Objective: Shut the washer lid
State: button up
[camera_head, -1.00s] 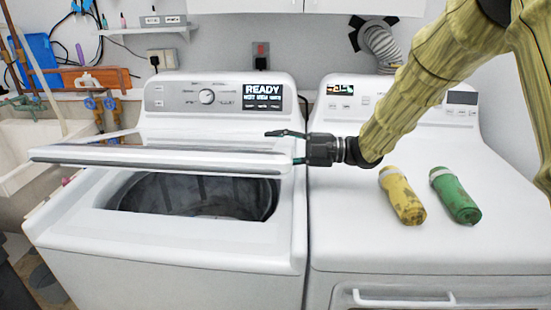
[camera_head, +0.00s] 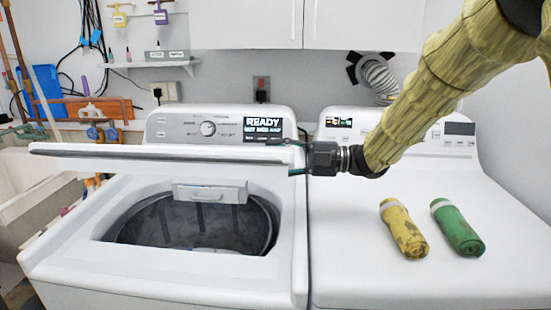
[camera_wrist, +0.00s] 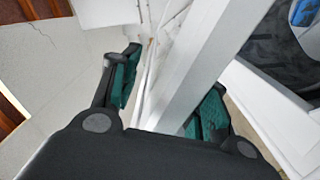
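The white washer (camera_head: 180,258) stands at the left with its drum opening showing. Its lid (camera_head: 165,153) is partly raised, seen almost edge-on, above the opening. My gripper (camera_head: 295,158) is at the lid's right end, with one finger above and one below the edge. In the wrist view, the lid's pale edge (camera_wrist: 205,65) runs between the green-padded fingers of my gripper (camera_wrist: 168,95). The fingers are apart, with a gap beside the left one. The right finger is partly hidden by the edge, so I cannot tell whether it touches.
A white dryer (camera_head: 350,265) stands against the washer's right side. Cabinets (camera_head: 305,22) hang above, and a sink (camera_head: 30,205) is at the far left.

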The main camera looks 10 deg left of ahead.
jog(key=w+d, duration=0.1)
jog(key=d, duration=1.1)
jog(key=shift+w+b, duration=0.15)
jog(key=shift+b, duration=0.15)
dwell(0.9)
dwell(0.4)
